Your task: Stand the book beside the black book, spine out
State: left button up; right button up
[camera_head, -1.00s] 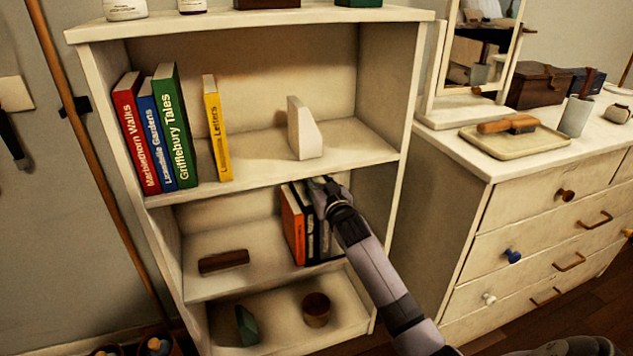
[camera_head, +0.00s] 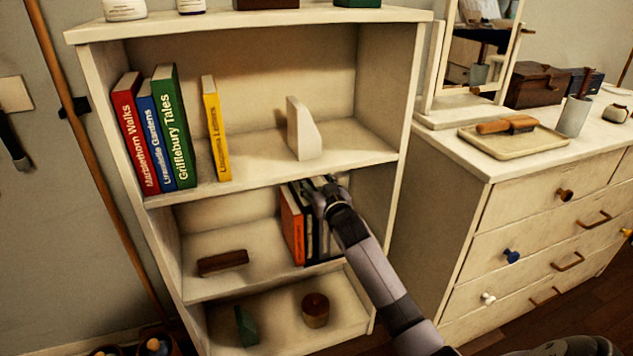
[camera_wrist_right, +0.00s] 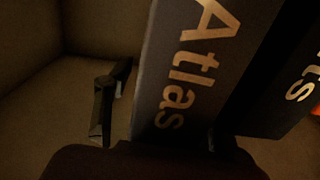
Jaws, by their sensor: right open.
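On the middle shelf a black book (camera_head: 309,238) stands upright between an orange book (camera_head: 292,226) and a dark book on its right. In the right wrist view the dark book (camera_wrist_right: 190,75) reads "Atlas" on its outward-facing spine. The black book (camera_wrist_right: 285,90) shows there just to its right, with part of its lettering. My right gripper (camera_head: 325,190) is at the upper part of these books. It is open, with one finger (camera_wrist_right: 110,102) apart from the Atlas book on its left; the other finger is mostly hidden. My left gripper is out of view.
The upper shelf board (camera_head: 260,160) is close above my right gripper. It carries a red book (camera_head: 134,135), blue, green and yellow books, and a white bookend (camera_head: 302,130). A brown block (camera_head: 223,263) lies left on the middle shelf. The bookcase's right side wall is near my arm.

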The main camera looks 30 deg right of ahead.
jog(key=shift+s, duration=0.1)
jog(key=shift+s+a, duration=0.1)
jog(key=shift+s, duration=0.25)
jog(key=p+v, duration=0.1)
jog(key=v, duration=0.3)
jog(key=shift+s+a+r, duration=0.1)
jog(key=shift+s, duration=0.25)
jog(key=s+a+f+n+g+y+p, duration=0.1)
jog(key=s+a+f+g, duration=0.3)
jog(key=s+a+f, duration=0.45)
jog(key=s+a+f+n+g+y, duration=0.2)
jog(key=s+a+f+g, duration=0.25)
jog(key=s+f, duration=0.55)
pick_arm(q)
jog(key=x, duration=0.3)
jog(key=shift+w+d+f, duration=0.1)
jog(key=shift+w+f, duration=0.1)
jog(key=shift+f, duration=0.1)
pick_arm(e)
jog(key=s+a+f+n+g, duration=0.1)
jog(key=s+a+f+g, duration=0.1)
jog(key=s, duration=0.6)
jog(key=s+a+f+g+y, duration=0.1)
jog(key=s+a+f+g, duration=0.2)
jog(key=s+a, duration=0.3)
jog(key=s+g, duration=0.1)
jog(key=s, duration=0.2)
jog(key=shift+s+n, duration=0.35)
jog(key=shift+n, duration=0.05)
